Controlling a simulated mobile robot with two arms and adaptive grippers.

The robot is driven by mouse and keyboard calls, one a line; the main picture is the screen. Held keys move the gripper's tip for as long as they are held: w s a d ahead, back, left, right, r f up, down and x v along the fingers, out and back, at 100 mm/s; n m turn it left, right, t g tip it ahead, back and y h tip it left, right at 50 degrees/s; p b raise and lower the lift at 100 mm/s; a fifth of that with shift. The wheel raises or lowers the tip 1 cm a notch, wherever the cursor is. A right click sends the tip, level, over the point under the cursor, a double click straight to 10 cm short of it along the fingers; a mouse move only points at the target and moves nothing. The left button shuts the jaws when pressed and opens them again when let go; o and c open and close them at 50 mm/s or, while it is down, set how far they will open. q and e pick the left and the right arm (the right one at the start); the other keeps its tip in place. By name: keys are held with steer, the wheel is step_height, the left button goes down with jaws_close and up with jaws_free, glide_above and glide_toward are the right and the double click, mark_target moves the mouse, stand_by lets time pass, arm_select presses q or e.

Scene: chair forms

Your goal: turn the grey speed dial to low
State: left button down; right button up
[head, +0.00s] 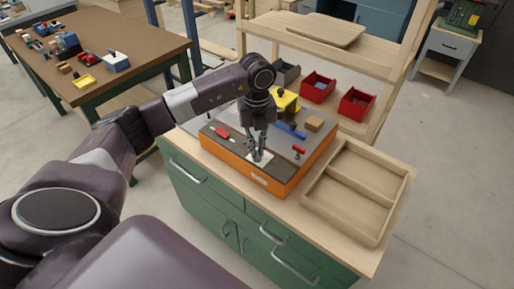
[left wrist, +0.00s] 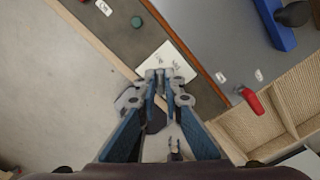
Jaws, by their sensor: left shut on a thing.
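The orange control box (head: 240,172) with a grey top stands on the wooden bench top. My left gripper (head: 258,157) points down at its front part, over a white label plate (head: 267,156). The plate also shows in the left wrist view (left wrist: 172,58), with small dark print that I cannot read. In the left wrist view my left gripper (left wrist: 165,76) has its fingertips close together over the plate, shut on the grey speed dial. The dial itself is mostly hidden by the fingers, so its setting cannot be read. My right gripper is out of view.
A red lever (head: 298,150), a blue part (head: 291,131) and a red-handled part (head: 221,132) sit on the box. A green button (left wrist: 137,22) is near the plate. An empty wooden tray (head: 316,204) stands to the right; red bins (head: 318,88) are behind.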

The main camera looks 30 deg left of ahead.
mark_target(257, 151)
arm_select(q)
steer(key=shift+w+a+r, duration=0.1)
steer(key=c, duration=2.1)
jaws_free()
step_height(257, 151, up, 12)
